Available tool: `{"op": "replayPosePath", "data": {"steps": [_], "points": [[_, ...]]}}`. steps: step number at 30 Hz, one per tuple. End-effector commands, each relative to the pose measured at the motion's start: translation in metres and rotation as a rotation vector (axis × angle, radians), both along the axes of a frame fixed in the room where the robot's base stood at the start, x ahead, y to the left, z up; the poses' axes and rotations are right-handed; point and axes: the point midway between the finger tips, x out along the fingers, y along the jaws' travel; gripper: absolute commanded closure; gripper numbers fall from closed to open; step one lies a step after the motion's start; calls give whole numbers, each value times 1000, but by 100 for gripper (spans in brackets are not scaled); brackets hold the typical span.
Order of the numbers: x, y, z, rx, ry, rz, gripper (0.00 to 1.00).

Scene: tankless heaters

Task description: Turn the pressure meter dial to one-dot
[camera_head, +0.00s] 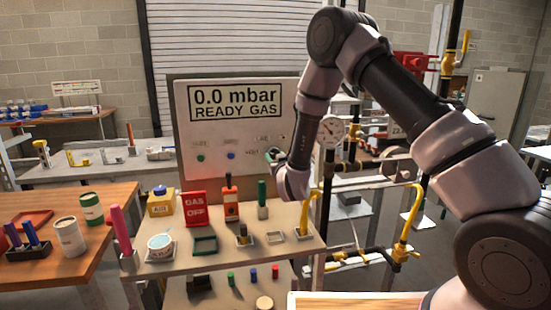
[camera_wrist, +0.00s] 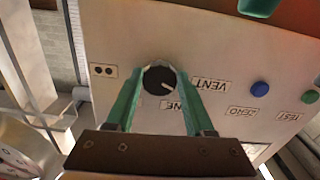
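The black dial (camera_wrist: 158,82) sits on the white meter panel (camera_wrist: 190,45), which the wrist view shows upside down. Its pale pointer mark lies toward the right, near the "VENT" label (camera_wrist: 209,85). A two-dot label (camera_wrist: 103,71) is left of the dial. A partly hidden label, apparently "LINE", is below it. My gripper (camera_wrist: 159,72) has its green fingers on both sides of the dial, with no clear gap. In the head view my gripper (camera_head: 272,156) is at the panel's lower right and hides the dial. The panel's display (camera_head: 235,103) reads "0.0 mbar READY GAS".
A blue button (camera_wrist: 260,89) and a green button (camera_wrist: 310,97) are on the panel, beyond the "VENT" label. Below the panel, a bench (camera_head: 180,262) holds a red "GAS OFF" sign (camera_head: 195,209) and several small items. Yellow pipes (camera_head: 411,220) stand at right.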

Motion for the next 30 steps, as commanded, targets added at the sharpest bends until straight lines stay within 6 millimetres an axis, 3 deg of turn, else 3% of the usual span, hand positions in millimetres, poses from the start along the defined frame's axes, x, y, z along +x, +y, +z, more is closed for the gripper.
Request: {"op": "replayPosePath", "data": {"steps": [14,30], "points": [[0,0,0,133,39,-1,100],[-1,2,1,608,175,-1,100]]}}
